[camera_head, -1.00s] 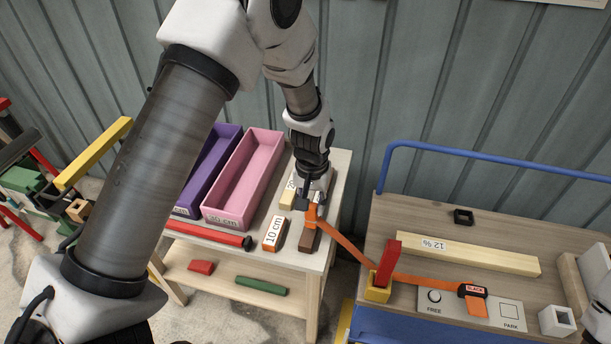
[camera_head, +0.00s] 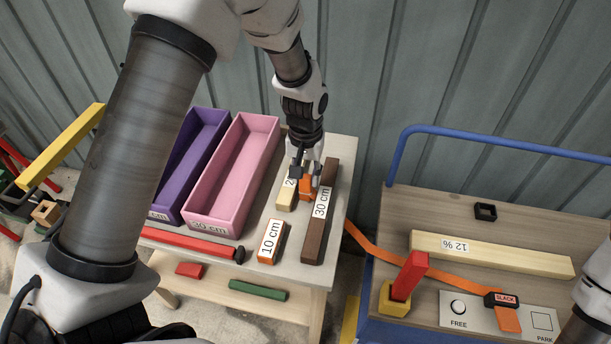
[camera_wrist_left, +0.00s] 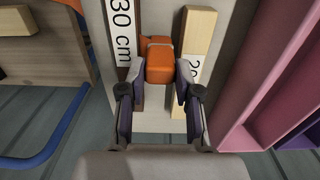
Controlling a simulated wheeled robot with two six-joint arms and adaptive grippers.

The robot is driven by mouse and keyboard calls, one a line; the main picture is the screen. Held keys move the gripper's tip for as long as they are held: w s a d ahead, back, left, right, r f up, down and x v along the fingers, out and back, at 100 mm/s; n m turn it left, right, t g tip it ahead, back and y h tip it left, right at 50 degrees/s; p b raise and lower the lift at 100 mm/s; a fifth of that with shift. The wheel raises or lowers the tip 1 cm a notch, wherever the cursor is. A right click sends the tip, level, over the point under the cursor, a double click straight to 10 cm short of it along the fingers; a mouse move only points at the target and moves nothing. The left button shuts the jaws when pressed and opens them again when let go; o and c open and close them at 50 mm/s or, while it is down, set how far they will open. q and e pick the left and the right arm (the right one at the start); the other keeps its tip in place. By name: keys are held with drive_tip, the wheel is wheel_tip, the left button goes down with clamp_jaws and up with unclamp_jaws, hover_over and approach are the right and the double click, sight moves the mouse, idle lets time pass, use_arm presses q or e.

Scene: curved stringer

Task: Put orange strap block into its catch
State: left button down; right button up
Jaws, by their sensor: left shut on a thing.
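My left gripper (camera_head: 304,176) is shut on the orange strap block (camera_head: 306,190), over the wooden table between the pale 20 cm bar and the dark 30 cm bar. In the left wrist view the block (camera_wrist_left: 159,66) sits between the two fingertips (camera_wrist_left: 157,88). I cannot tell whether it touches the table. The orange strap (camera_head: 395,254) runs from the table's right edge to the cart, past a red lever (camera_head: 411,273) in a yellow base, to the black SLACK piece (camera_head: 502,299). I cannot make out the catch. My right gripper is out of view.
The 20 cm bar (camera_head: 286,197) and 30 cm bar (camera_head: 319,225) flank the block closely. A 10 cm block (camera_head: 271,242), a pink bin (camera_head: 243,133) and a purple bin (camera_head: 163,213) stand left. The cart has a blue rail (camera_head: 500,142) and a 12 % beam (camera_head: 515,260).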

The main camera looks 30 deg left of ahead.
use_arm(q)
drive_tip(key=c, duration=0.8)
unclamp_jaws()
